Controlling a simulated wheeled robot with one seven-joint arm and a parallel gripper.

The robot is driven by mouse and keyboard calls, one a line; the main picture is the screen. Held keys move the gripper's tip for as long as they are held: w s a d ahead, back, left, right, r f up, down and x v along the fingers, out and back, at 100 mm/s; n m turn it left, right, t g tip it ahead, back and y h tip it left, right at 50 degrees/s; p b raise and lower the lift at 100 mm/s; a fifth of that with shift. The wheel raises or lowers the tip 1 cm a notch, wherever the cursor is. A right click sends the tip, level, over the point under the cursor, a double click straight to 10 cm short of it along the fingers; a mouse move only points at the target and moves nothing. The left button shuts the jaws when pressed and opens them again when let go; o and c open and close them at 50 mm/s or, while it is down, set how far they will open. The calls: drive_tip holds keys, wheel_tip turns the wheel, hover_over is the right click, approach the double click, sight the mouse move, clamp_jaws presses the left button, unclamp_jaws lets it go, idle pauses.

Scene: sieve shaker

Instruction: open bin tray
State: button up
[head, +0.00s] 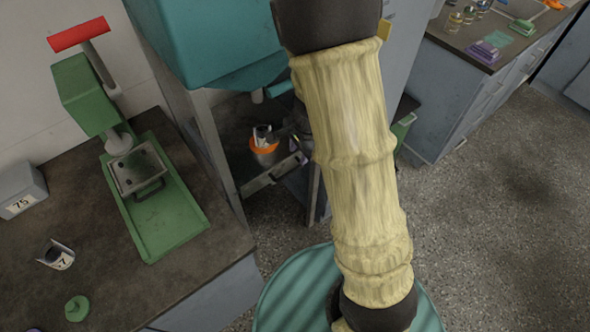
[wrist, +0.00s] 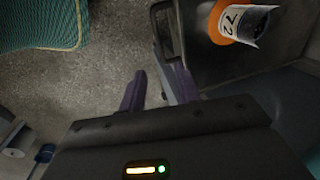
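The bin tray (head: 258,182) sits low in the frame under the teal hopper, with a pale metal front and a dark handle. In the wrist view the tray (wrist: 200,62) fills the upper right, its dark handle loop (wrist: 157,22) at its left edge. My gripper (wrist: 160,72) is open, its two purple-grey fingers apart at the tray's front edge, just below the handle loop in the picture. I cannot tell whether they touch it. In the head view my arm hides most of the gripper.
A green press (head: 150,200) is on the left counter. Speckled floor (head: 490,190) is free at right.

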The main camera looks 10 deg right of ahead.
sight(294, 170)
drive_tip(key=f+b, duration=0.1)
drive_tip(key=f, duration=0.2)
drive_tip(key=w+f+b, duration=0.1)
drive_tip(key=f, duration=0.2)
drive_tip(key=a+f+b, duration=0.1)
drive_tip(key=f, duration=0.2)
drive_tip(key=shift+w+f+b, duration=0.25)
drive_tip(key=shift+w+b, duration=0.1)
clamp_jaws()
